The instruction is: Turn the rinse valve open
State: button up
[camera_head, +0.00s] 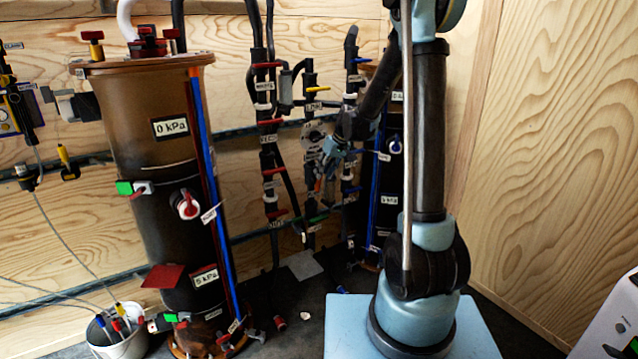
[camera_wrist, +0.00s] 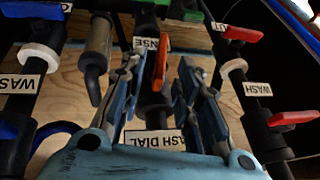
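The rinse valve's orange handle (camera_wrist: 161,62) stands upright in the wrist view, on a dark vertical pipe, beside a white label partly hidden by my left finger, with "NSE" readable. My gripper (camera_wrist: 160,75) is open, with one finger on each side of the handle. A gap shows between each finger and the handle, so I see no grip on it. In the head view my gripper (camera_head: 328,178) is at the pipes between the two tanks, and the arm hides part of that area.
A "WASH DIAL" label (camera_wrist: 155,139) sits below the handle. Red-handled valves (camera_wrist: 292,118) and a "WASH" pipe are close on the right; another "WASH" pipe (camera_wrist: 38,55) is on the left. A large brown-black tank (camera_head: 150,225) and a white bucket (camera_head: 118,338) stand at left.

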aim_at(319, 181)
jog(key=shift+x, duration=2.7)
grip_shut()
